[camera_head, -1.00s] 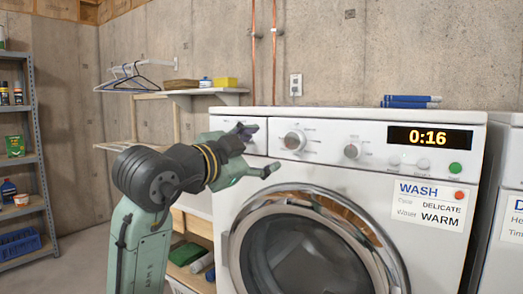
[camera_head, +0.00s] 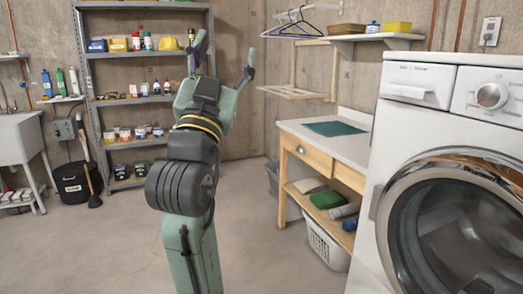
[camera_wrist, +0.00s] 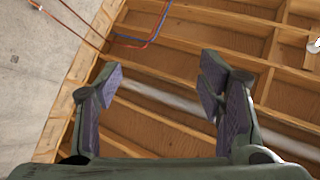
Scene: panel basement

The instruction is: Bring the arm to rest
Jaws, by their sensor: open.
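My gripper (camera_head: 223,62) is raised in the head view, fingers pointing up and spread apart. It is in front of the metal shelf and holds nothing. In the wrist view my gripper (camera_wrist: 160,88) shows its fingers wide apart with nothing between them. Behind them are the ceiling's wooden joists (camera_wrist: 180,65). The arm stands left of the washing machine (camera_head: 445,170), clear of it.
A metal shelf (camera_head: 148,102) with bottles and cans stands behind my arm. A sink (camera_head: 22,140) and a black bin (camera_head: 73,184) are at the left. A wooden workbench (camera_head: 318,155) with a laundry basket (camera_head: 326,238) below stands right. Floor around the arm is open.

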